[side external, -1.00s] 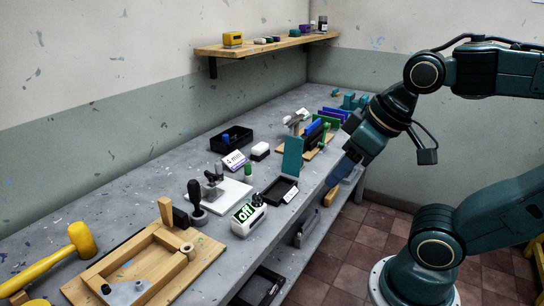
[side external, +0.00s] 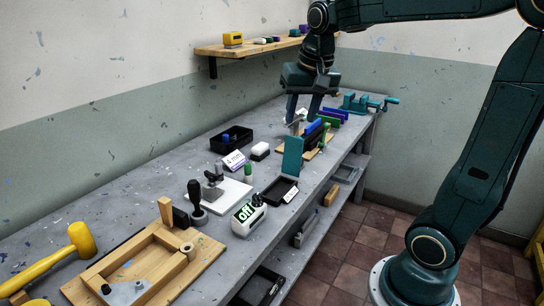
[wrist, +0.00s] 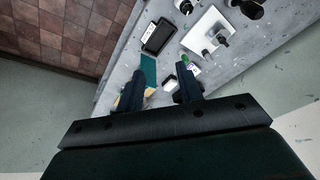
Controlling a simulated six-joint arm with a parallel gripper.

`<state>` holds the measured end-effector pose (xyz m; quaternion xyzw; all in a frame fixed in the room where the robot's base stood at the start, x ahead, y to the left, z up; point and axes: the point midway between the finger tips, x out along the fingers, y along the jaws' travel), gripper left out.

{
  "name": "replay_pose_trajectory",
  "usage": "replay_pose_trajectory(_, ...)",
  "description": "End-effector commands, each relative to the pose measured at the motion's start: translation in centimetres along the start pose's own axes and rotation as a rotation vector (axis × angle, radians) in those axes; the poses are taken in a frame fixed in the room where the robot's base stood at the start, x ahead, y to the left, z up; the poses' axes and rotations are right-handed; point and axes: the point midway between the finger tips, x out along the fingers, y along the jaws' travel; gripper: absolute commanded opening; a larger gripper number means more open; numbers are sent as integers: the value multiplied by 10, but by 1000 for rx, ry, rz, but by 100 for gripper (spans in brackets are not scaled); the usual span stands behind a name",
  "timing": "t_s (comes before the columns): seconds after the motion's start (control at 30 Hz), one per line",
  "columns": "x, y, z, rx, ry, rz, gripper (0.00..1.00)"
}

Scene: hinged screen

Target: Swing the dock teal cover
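The teal cover (side external: 292,158) is a flat upright panel standing at the near end of a wooden board (side external: 318,153) that carries blue, dark and green upright pieces. In the wrist view the teal cover (wrist: 149,66) shows beside the left fingertip. My gripper (side external: 302,112) points down above the far part of the board, its two fingers apart with nothing seen between them. In the wrist view my gripper (wrist: 161,74) is also open. The board is mostly hidden behind the fingers there. I cannot tell whether either finger touches anything.
A black tray (side external: 268,192) lies in front of the cover, near the bench edge. A white eraser-like block (side external: 260,149), a green cylinder (side external: 248,169) and a purple-and-white label (side external: 234,161) stand left. A teal vise (side external: 362,104) sits at the far end.

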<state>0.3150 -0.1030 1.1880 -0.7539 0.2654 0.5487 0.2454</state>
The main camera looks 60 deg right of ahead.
Motion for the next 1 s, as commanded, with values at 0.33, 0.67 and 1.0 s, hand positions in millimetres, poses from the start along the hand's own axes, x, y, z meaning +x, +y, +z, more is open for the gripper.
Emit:
replay_pose_trajectory(0.33,41,18,-81,338,-63,100,36)
replay_pose_trajectory(0.67,94,52,-144,650,-111,191,36)
replay_pose_trajectory(1.0,123,75,-169,804,-130,235,36)
